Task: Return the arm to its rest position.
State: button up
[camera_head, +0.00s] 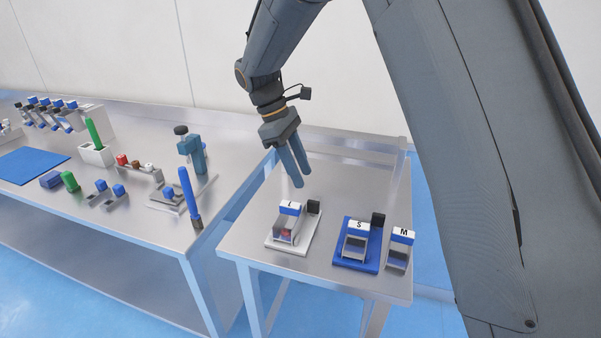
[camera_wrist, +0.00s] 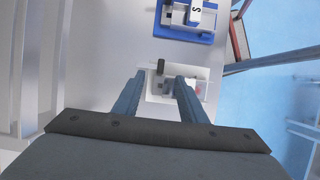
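My gripper (camera_head: 302,178) hangs fingers-down above the small steel table, over the far side of the pouch stand labelled L (camera_head: 289,222). In the wrist view my gripper (camera_wrist: 161,77) shows two blue-grey fingers apart, with nothing held between them. The L stand sits on a white base (camera_head: 293,247), with a small red item (camera_head: 285,235) low inside. A white base (camera_wrist: 206,73) shows beyond the fingertips in the wrist view, partly hidden by them.
The S stand (camera_head: 356,240) on a blue base (camera_head: 346,263) and the M stand (camera_head: 399,256) are to the right. The long bench (camera_head: 120,222) on the left holds a blue stick (camera_head: 188,190), a green stick (camera_head: 94,134) and several small items. A wall stands behind.

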jog(key=s+d+f+m+t+y, duration=0.1)
jog(key=s+d+f+m+y, duration=0.1)
jog(key=s+d+m, duration=0.4)
jog(key=s+d+f+m+t+y, duration=0.2)
jog(key=s+d+m, duration=0.5)
jog(key=s, duration=0.7)
jog(key=shift+s+d, duration=0.35)
jog(key=shift+d, duration=0.3)
